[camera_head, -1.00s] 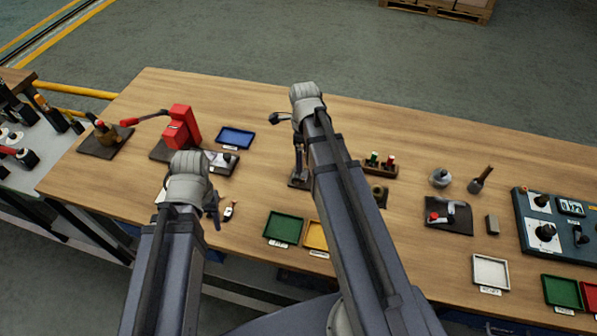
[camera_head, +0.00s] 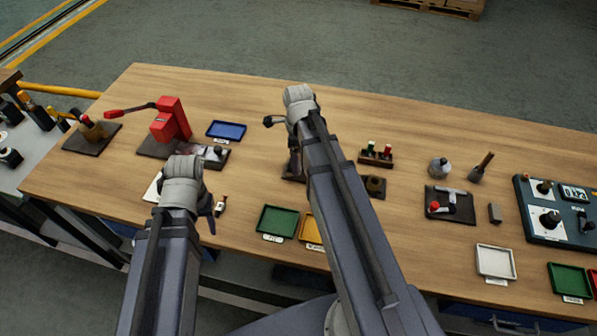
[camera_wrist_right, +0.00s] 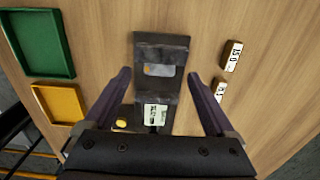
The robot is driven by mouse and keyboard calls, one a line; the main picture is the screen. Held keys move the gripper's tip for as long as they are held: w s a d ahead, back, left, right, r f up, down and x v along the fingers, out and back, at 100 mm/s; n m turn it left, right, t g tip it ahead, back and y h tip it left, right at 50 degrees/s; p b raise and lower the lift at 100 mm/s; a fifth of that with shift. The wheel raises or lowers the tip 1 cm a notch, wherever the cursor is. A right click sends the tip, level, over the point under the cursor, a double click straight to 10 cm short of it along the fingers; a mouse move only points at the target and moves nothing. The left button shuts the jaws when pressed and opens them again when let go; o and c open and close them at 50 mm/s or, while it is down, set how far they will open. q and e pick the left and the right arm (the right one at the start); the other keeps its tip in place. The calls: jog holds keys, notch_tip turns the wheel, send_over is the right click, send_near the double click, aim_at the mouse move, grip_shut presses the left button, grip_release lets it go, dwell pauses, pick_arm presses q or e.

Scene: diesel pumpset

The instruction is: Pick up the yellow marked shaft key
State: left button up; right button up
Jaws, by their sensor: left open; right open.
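In the right wrist view a dark block (camera_wrist_right: 176,41) lies on the bench, with a small grey piece (camera_wrist_right: 166,71) on it. The grey piece has a yellow-orange mark at its left end and looks like the marked shaft key. My right gripper (camera_wrist_right: 157,76) is open, its two fingers apart on either side of the dark block, with nothing held between them. In the head view the right arm hides most of this spot. My left gripper (camera_head: 208,206) is open near the bench's front edge, partly hidden by its own wrist.
A green tray (camera_wrist_right: 43,72) and a yellow tray (camera_wrist_right: 56,120) are left of my right gripper in the wrist view. Two small labelled blocks (camera_wrist_right: 232,56) stand to the right. A red press (camera_head: 170,122) and a blue tray (camera_head: 226,138) are further left in the head view.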

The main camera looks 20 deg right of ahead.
pick_arm(q)
notch_tip(320, 180, down, 3)
jog(key=shift+r+b, duration=0.1)
jog(key=shift+b, duration=0.8)
pick_arm(e)
notch_tip(320, 180, down, 3)
jog(key=shift+r, duration=0.1)
jog(key=shift+r, duration=0.1)
jog(key=shift+c, duration=0.2)
grip_shut()
